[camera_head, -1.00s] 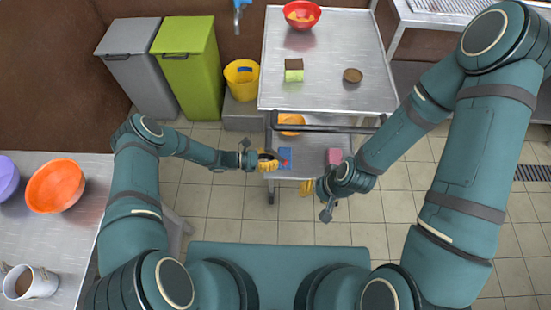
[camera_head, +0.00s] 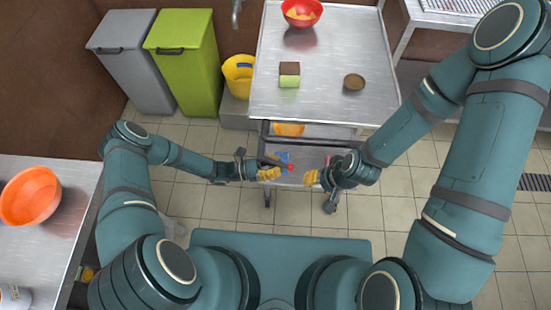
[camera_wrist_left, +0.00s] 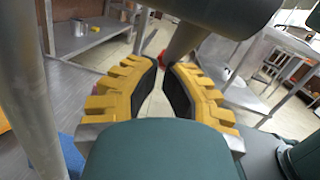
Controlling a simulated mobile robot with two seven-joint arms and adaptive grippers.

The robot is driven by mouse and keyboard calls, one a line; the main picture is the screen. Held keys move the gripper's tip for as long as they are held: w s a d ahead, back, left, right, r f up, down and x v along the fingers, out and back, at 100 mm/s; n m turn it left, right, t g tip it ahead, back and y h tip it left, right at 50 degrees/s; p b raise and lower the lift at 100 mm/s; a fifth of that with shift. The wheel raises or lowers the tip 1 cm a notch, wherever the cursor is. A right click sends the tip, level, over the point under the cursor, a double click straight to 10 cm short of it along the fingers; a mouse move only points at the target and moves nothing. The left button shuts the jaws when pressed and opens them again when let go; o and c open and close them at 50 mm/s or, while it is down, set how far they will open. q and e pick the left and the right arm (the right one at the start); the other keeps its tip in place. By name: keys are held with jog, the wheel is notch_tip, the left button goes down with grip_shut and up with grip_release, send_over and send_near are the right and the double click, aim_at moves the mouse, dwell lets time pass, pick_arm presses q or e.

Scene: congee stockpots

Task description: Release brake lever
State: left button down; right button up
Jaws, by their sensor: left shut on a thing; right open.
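A small red piece (camera_head: 291,168), apparently the brake lever's end, shows low at the near end of the steel cart (camera_head: 330,100). My left gripper (camera_head: 280,172), with yellow fingers, is at this red piece and shut on it. In the left wrist view, red (camera_wrist_left: 163,57) shows between the nearly meeting fingertips (camera_wrist_left: 165,68), just under a grey tube; most of the held part is hidden. My right gripper (camera_head: 312,177) is open, just right of the red piece and apart from it.
The cart top holds a red bowl (camera_head: 301,12), a brown-and-green block (camera_head: 289,75) and a small round brown dish (camera_head: 354,82). A blue item (camera_head: 282,157) lies on its lower shelf. Bins (camera_head: 183,60) and a yellow bucket (camera_head: 238,75) stand left. An orange bowl (camera_head: 30,196) sits on the left counter.

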aim_at(284, 164)
pick_arm(q)
jog(key=shift+s+d+r, duration=0.2)
jog(key=shift+d+r, duration=0.7)
jog(key=shift+r, duration=0.05)
jog(key=shift+d+r+b, duration=0.2)
jog(key=shift+r+b, duration=0.1)
jog(key=shift+b, duration=0.15)
jog(key=shift+d+r+h+b, duration=0.2)
jog(key=shift+r+h+b, duration=0.25)
jog(key=shift+h, duration=0.25)
pick_arm(e)
jog(key=shift+w+d+f, duration=0.1)
jog(key=shift+d+f, duration=0.25)
jog(key=shift+f, duration=0.5)
